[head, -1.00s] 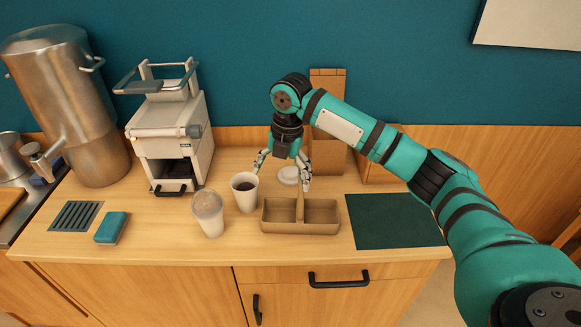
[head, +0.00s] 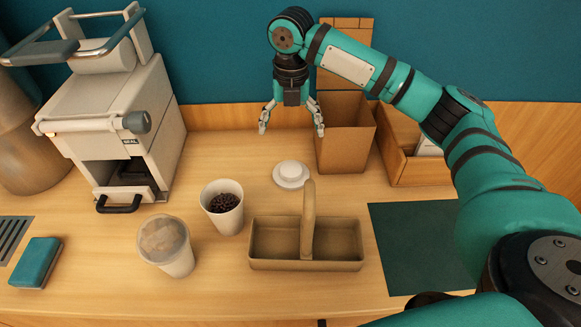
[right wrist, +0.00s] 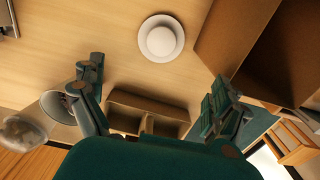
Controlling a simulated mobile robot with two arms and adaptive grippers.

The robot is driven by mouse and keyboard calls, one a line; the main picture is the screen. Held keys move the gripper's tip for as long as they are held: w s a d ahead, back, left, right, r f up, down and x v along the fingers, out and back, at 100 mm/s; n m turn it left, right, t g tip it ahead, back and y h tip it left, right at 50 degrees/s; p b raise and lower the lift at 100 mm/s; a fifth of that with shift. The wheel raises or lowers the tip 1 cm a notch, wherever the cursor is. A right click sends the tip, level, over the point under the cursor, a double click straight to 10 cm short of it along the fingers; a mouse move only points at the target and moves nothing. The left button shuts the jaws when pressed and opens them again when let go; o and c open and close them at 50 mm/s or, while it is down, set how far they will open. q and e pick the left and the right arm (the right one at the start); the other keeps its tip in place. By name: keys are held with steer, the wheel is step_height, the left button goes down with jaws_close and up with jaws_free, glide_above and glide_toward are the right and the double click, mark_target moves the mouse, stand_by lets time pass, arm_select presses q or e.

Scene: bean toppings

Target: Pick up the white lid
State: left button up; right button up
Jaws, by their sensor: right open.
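The white lid (head: 291,174) is a round disc with a raised centre. It lies flat on the wooden counter, behind the brown carrier and right of the cup of dark beans. In the right wrist view the lid (right wrist: 161,38) lies in plain sight, beyond the fingertips and between their lines. My right gripper (head: 291,130) is open and empty, pointing down, above and behind the lid in the head view. Its two spread fingers also show in the right wrist view (right wrist: 156,92). My left gripper is not in view.
A two-part brown carrier (head: 255,260) with an upright handle stands in front. Left of it are a bean cup (head: 228,222) and a domed cup (head: 179,262). A tall brown box (head: 346,142) stands close right of the lid. A dark green mat (head: 420,250) lies at right.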

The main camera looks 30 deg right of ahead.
glide_above(291, 171)
step_height(291, 171, down, 8)
steer(key=shift+f+p, duration=0.2)
steer(key=shift+p, duration=0.1)
steer(key=shift+f, duration=0.85)
step_height(291, 171, down, 5)
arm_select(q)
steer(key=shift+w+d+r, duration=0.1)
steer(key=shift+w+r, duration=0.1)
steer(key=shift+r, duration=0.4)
arm_select(e)
steer(key=c, duration=0.5)
